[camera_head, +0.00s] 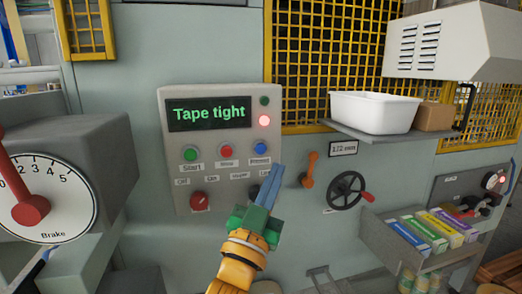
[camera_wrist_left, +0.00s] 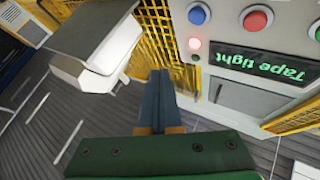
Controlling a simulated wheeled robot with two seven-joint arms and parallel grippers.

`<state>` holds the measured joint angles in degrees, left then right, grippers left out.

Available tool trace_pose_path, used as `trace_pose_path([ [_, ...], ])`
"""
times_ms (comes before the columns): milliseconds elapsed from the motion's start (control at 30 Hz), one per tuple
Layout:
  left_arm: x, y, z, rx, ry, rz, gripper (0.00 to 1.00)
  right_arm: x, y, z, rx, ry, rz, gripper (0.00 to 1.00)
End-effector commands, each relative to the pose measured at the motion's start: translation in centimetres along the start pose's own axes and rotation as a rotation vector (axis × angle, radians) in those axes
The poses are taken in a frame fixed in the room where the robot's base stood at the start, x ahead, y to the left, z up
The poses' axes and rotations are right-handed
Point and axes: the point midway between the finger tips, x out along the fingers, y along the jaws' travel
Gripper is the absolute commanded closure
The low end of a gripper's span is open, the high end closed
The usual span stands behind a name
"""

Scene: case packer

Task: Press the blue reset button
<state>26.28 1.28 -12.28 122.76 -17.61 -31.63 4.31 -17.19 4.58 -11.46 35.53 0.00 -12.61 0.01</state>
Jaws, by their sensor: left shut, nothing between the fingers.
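The blue button (camera_head: 261,147) is the rightmost of the coloured buttons on the light grey control panel (camera_head: 180,97), below the screen reading "Tape tight" (camera_head: 209,114). It also shows near the top of the left wrist view (camera_wrist_left: 198,15). My left gripper (camera_head: 277,169), green and orange with blue fingers, is shut and empty, with its fingertips just below and right of the button in the head view. The fingers (camera_wrist_left: 160,76) appear apart from the button in the wrist view. My right gripper is out of view.
A red button (camera_head: 226,151) and a green button (camera_head: 190,154) sit left of the blue one. A red knob (camera_head: 199,201) is below. An orange lever (camera_head: 309,170) and black handwheel (camera_head: 349,190) are right. A shelf holds a white bin (camera_head: 372,112).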

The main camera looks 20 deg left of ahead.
Motion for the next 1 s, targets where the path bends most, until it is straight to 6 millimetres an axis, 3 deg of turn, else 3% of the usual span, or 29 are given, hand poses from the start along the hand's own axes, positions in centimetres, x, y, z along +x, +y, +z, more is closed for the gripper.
trace_pose_path([
  [533,5.1,-3.7,3.7,0.002,-0.002,0.000,1.00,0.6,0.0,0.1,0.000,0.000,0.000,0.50],
  [1000,5.8,-4.3,4.3,0.000,-0.001,-0.001,1.00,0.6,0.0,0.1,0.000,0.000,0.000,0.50],
])
